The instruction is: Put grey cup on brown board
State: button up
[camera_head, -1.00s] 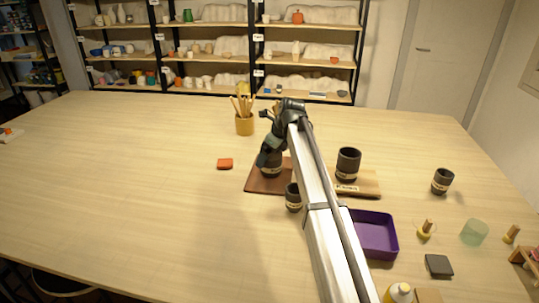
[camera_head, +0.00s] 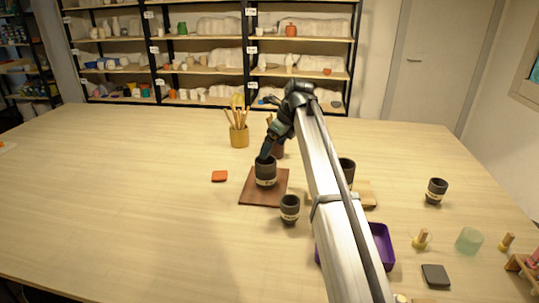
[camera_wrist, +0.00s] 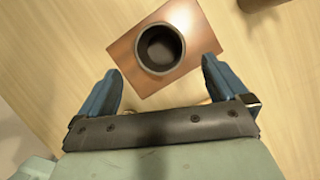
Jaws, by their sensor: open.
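The dark grey cup (camera_head: 265,173) with a pale band stands upright on the brown board (camera_head: 255,199). In the wrist view the cup (camera_wrist: 161,48) is seen from above, empty, on the board (camera_wrist: 201,32), its base inside the board's edges. My gripper (camera_head: 266,154) is just above and behind the cup. In the wrist view my gripper (camera_wrist: 160,65) is open, its two blue fingers apart on either side below the cup, with no visible contact.
Another dark cup (camera_head: 347,170) is partly hidden by my arm; one more (camera_head: 436,192) stands far right. A purple tray (camera_head: 382,243), tool pot (camera_head: 239,136) and orange block (camera_head: 219,176) are nearby.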

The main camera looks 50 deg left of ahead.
jog(key=shift+v, duration=0.85)
